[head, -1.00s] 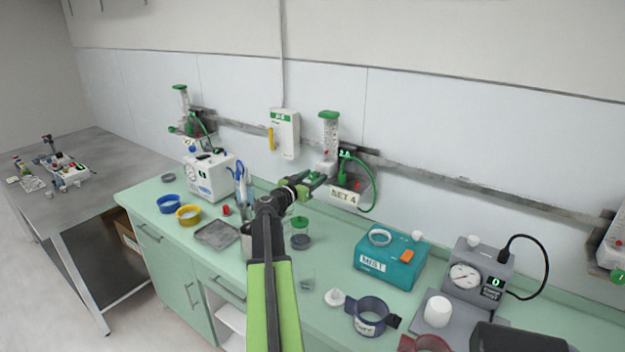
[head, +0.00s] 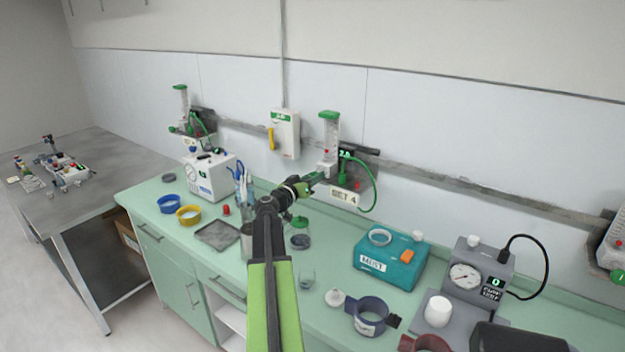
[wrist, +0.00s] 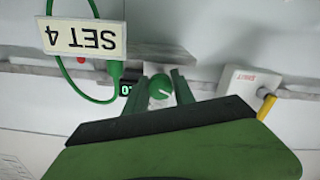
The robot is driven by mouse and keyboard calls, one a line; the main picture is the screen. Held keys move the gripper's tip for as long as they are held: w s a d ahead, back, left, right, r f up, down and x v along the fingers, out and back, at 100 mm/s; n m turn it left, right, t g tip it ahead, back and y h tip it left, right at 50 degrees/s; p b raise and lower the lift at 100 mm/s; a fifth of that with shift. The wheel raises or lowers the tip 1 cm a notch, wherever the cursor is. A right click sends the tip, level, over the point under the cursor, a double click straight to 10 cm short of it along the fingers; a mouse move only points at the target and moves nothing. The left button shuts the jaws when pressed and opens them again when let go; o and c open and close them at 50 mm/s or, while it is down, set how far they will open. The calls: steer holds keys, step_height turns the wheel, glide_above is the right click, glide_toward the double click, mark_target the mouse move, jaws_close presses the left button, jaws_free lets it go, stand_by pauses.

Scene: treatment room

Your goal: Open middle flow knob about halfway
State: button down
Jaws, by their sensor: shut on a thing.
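The middle flow meter (head: 329,138) is on the wall rail, a clear tube with a green cap above the SET 4 sign (head: 343,197). Its green knob (wrist: 160,88) shows in the wrist view, with a pale mark on its face. My gripper (wrist: 160,77) has one finger on each side of the knob and is shut on it. In the head view my gripper (head: 317,179) reaches the meter's base and hides the knob. A small lit display (wrist: 126,89) beside the knob is partly covered by a finger, and its full reading is unclear.
A green hose (head: 372,185) loops right of the meter. A white wall box with a yellow handle (head: 284,132) is to the left. Below, the green counter holds a teal MIST box (head: 391,258), a gauge unit (head: 470,278) and several cups.

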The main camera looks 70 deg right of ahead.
steer(key=shift+w+n, duration=0.1)
steer(key=shift+n, duration=0.5)
steer(key=c, duration=1.1)
jaws_free()
steer(key=shift+a, duration=0.1)
steer(key=shift+a, duration=0.2)
steer(key=v, duration=0.7)
steer(key=shift+a, duration=0.2)
